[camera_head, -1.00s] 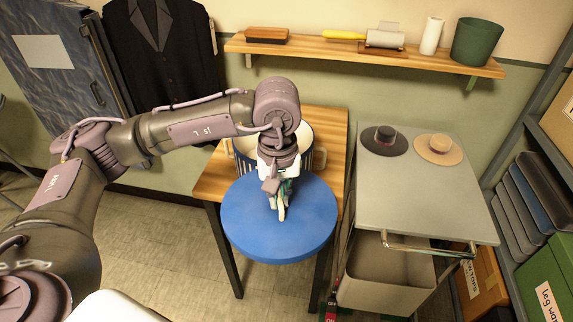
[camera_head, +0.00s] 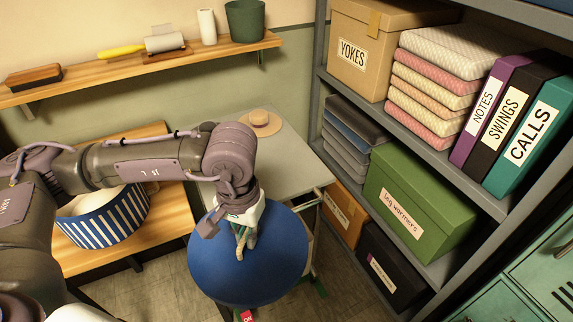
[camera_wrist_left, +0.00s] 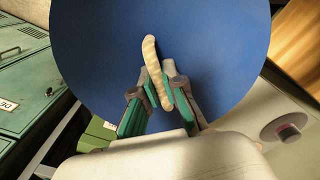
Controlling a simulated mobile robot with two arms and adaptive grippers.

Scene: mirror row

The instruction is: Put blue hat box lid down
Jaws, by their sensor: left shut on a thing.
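The blue hat box lid (camera_head: 228,275) is a large round disc with a pale rope-like handle on top. My left gripper (camera_head: 244,238) is shut on that handle and holds the lid in the air, in front of the grey cart. In the left wrist view the fingers (camera_wrist_left: 161,95) pinch the cream handle (camera_wrist_left: 152,60), with the blue lid (camera_wrist_left: 215,45) behind them. The open hat box (camera_head: 112,222), blue and white striped, stands on the wooden table at the left, partly behind my arm. My right gripper is not in view.
The grey cart top (camera_head: 283,152) bears a tan hat (camera_head: 261,122) and is partly hidden by my arm and the lid. A shelf rack (camera_head: 458,183) at the right holds boxes, cushions and binders. A wall shelf (camera_head: 135,68) runs above. The wooden table (camera_head: 160,225) shows bare wood around the hat box.

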